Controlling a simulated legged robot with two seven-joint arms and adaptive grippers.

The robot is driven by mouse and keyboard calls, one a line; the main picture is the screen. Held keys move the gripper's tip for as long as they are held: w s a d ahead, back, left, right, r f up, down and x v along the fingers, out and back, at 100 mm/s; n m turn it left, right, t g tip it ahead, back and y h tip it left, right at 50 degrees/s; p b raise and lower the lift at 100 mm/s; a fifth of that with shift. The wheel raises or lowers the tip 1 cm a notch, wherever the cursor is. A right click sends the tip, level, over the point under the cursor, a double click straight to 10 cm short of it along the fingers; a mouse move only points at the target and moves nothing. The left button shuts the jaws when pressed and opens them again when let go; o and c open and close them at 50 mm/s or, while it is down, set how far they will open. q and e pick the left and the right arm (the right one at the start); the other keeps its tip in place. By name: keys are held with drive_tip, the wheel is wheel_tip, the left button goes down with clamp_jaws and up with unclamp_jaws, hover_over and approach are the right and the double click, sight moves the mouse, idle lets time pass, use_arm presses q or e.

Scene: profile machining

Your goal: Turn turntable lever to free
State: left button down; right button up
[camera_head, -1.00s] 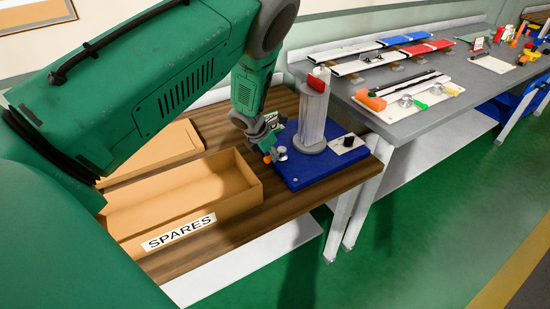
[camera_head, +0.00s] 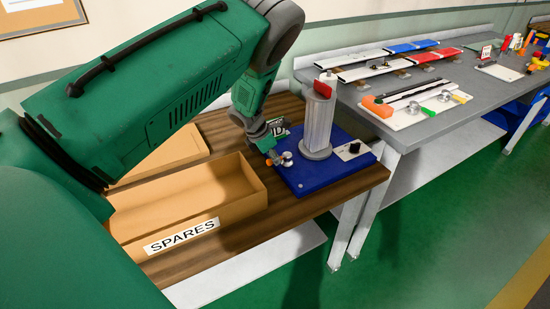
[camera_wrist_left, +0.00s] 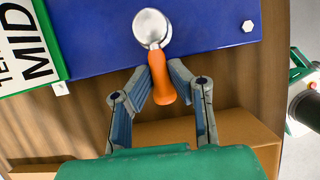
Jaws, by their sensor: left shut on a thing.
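The turntable lever has an orange handle (camera_wrist_left: 162,80) and a round silver hub (camera_wrist_left: 151,27); its hub also shows in the head view (camera_head: 286,158). It sits at the near left of a blue base plate (camera_head: 304,187). My left gripper (camera_wrist_left: 164,74) has its two fingers on either side of the orange handle and is shut on it. In the head view my left gripper (camera_head: 270,155) is low at the plate's left edge and partly hides the handle. A grey column (camera_head: 317,125) with a red piece (camera_head: 322,89) on top stands on the plate. My right gripper is not in view.
A cardboard box labelled SPARES (camera_head: 256,207) stands left of the plate on the wooden table (camera_head: 352,182). A green-edged sign reading MID (camera_wrist_left: 35,60) stands by the plate's corner. A grey bench (camera_head: 430,120) with parts is at the right.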

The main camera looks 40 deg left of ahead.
use_arm(q)
drive_tip(key=c, duration=1.5)
unclamp_jaws()
drive_tip(key=shift+a, duration=0.15)
drive_tip(key=shift+c, duration=0.2)
drive_tip(key=v, duration=1.2)
drive_tip(key=shift+a, duration=0.1)
